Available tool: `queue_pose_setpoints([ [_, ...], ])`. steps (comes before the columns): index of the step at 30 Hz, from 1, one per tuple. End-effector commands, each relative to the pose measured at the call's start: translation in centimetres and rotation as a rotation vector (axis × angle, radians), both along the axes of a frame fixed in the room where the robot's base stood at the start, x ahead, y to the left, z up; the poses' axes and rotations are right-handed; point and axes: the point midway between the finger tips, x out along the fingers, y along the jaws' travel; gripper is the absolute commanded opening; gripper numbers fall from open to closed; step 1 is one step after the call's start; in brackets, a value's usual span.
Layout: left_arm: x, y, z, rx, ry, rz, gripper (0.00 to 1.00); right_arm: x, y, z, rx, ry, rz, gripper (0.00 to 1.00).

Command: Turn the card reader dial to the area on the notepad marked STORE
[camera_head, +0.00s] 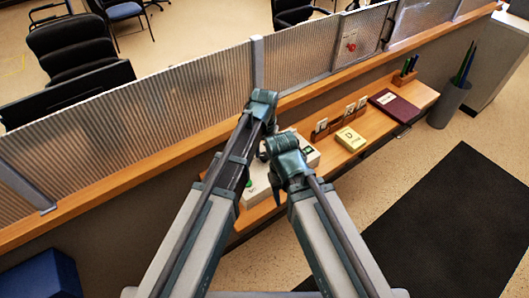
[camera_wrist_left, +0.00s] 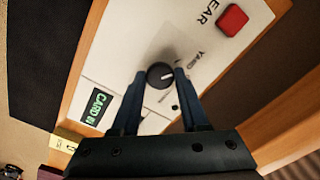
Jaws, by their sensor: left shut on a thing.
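The card reader is a pale panel (camera_wrist_left: 125,35) in the left wrist view, with a black round dial (camera_wrist_left: 160,75) bearing a white pointer line. The pointer is toward the right of the picture, near the word YARD. My left gripper (camera_wrist_left: 166,76) has its two fingers on either side of the dial, shut on it. In the head view the reader (camera_head: 257,188) is partly hidden behind my arms.
A green CARD IN display (camera_wrist_left: 97,106) and a red button (camera_wrist_left: 232,20) are on the panel.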

Motion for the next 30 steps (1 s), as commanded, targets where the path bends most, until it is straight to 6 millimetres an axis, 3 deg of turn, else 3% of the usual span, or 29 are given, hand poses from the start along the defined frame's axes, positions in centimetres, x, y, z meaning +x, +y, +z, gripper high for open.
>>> queue_pose_setpoints([
  [30, -0.02, 0.01, -0.01, 0.000, 0.000, -0.939, 0.00, 0.00, 0.00, -0.01, 0.000, 0.000, 0.000, 0.50],
])
